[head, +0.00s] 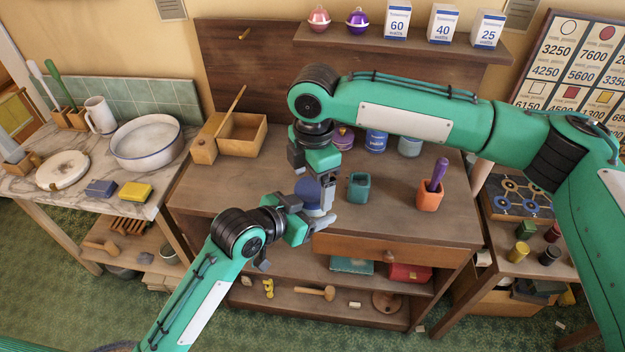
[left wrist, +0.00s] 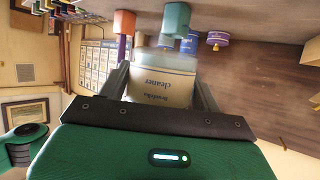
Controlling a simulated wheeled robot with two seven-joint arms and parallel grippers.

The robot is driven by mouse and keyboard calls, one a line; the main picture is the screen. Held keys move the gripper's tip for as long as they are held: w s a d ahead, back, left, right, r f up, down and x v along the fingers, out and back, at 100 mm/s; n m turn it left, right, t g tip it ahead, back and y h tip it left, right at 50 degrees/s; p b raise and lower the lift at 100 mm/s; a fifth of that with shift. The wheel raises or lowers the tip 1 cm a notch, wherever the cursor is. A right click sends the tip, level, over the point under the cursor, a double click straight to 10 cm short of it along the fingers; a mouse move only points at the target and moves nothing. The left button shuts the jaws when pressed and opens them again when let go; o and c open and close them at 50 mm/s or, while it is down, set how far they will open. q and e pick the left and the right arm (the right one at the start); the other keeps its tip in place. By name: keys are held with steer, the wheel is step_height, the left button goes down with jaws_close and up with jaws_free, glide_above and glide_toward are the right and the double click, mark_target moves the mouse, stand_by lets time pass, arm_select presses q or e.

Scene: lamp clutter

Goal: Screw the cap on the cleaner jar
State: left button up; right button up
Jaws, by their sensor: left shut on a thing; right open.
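The cleaner jar (left wrist: 160,85) is between the fingers of my left gripper in the left wrist view, its pale label facing the camera. In the head view my left gripper (head: 316,212) is shut on the jar (head: 309,192), which shows as a bluish shape above the table's front edge, partly covered by fingers. My right gripper (head: 314,177) is open and points down close over the jar. I cannot make out a separate cap at the jar or between the right fingers.
A teal cup (head: 358,187) and an orange cup (head: 430,196) with a purple-handled tool stand right of the grippers. A blue can (head: 376,141), a purple tin (head: 343,138) and a grey-blue jar (head: 409,145) stand behind. A wooden box (head: 243,133) is at left. The table's front left is clear.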

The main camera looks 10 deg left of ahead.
step_height(320, 180, up, 4)
steer(key=shift+r, duration=0.1)
steer(key=shift+c, duration=0.4)
steer(key=shift+r+n, duration=0.8)
steer(key=shift+r, duration=0.9)
steer(key=shift+w, duration=0.1)
steer(key=shift+f, duration=4)
steer(key=c, duration=1)
